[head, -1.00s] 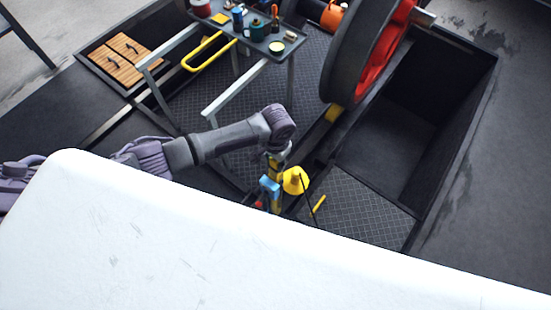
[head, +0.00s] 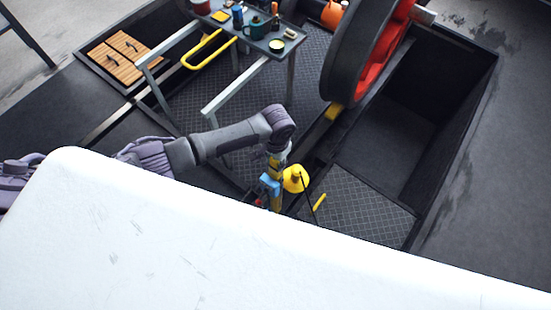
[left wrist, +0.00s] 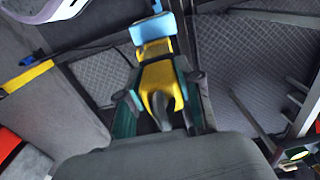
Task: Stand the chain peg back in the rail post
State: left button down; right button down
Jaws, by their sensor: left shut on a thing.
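My left gripper (head: 273,178) reaches down from the left arm in the head view. It is shut on a yellow-and-black piece with a light blue part, which I take for the chain peg (left wrist: 159,76). In the left wrist view the peg sits between the two dark green fingers, its blue part (left wrist: 150,27) beyond the fingertips. In the head view its lower part is cut off by a white surface. I cannot tell which piece is the rail post. My right gripper is not in view.
A yellow bar (head: 319,202) lies on the patterned floor plate (head: 350,207). A deep open pit (head: 405,130) lies right of it. A large wheel (head: 355,55) stands behind. A cart (head: 262,57) with cups and tools stands back left, beside slatted wooden panels (head: 116,61).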

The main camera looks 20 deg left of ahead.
pick_arm(q)
jog(key=shift+w+d, duration=0.1)
jog(key=shift+w, duration=0.15)
jog(key=c, duration=0.7)
grip_release()
jog(key=shift+s, duration=0.1)
jog(key=shift+r, duration=0.1)
notch_tip(320, 180, up, 12)
jog(key=shift+f, duration=0.1)
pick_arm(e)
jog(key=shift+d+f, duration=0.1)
